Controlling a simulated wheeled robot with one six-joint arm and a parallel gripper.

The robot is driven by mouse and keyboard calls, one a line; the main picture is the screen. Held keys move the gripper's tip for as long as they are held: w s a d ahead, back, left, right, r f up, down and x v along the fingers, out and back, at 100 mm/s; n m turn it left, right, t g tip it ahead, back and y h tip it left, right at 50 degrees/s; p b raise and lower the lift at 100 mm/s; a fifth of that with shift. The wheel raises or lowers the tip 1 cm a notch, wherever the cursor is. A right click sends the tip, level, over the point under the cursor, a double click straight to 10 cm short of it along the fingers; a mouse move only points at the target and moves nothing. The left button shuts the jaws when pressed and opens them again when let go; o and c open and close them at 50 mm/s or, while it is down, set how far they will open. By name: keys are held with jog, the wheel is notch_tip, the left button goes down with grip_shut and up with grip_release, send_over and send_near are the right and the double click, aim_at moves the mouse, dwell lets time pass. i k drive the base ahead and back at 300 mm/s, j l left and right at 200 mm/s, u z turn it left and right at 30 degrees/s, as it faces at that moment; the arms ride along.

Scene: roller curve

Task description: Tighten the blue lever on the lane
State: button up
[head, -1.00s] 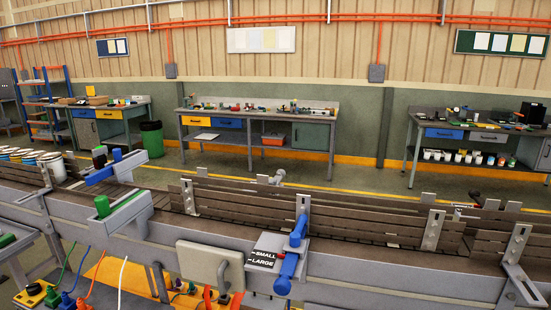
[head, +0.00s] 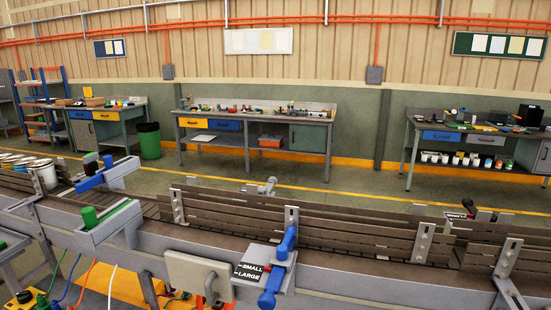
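The blue lever (head: 270,284) is on the near side of the conveyor lane (head: 345,256), just right of the middle of the head view. Its blue handle hangs down at the front, below a blue clamp part (head: 288,242) beside a slotted grey bracket (head: 291,220). A plate marked SMALL and LARGE (head: 248,272) sits just left of the lever, with a small red mark near the top of its labels. My gripper is not in the head view. I cannot tell how tight the lever is.
Brown slatted guide rails (head: 350,233) run along the lane. A green cylinder on a grey bracket (head: 90,217) and another blue part (head: 90,183) stand at the left. White cans (head: 45,177) stand at the far left. Workbenches (head: 255,118) line the wall behind open floor.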

aim_at(281, 249)
jog(key=l, duration=0.55)
jog(key=k, duration=0.3)
jog(key=k+l, duration=0.15)
jog(key=l, duration=0.2)
jog(key=k+l+u, duration=0.15)
jog(key=l, duration=0.2)
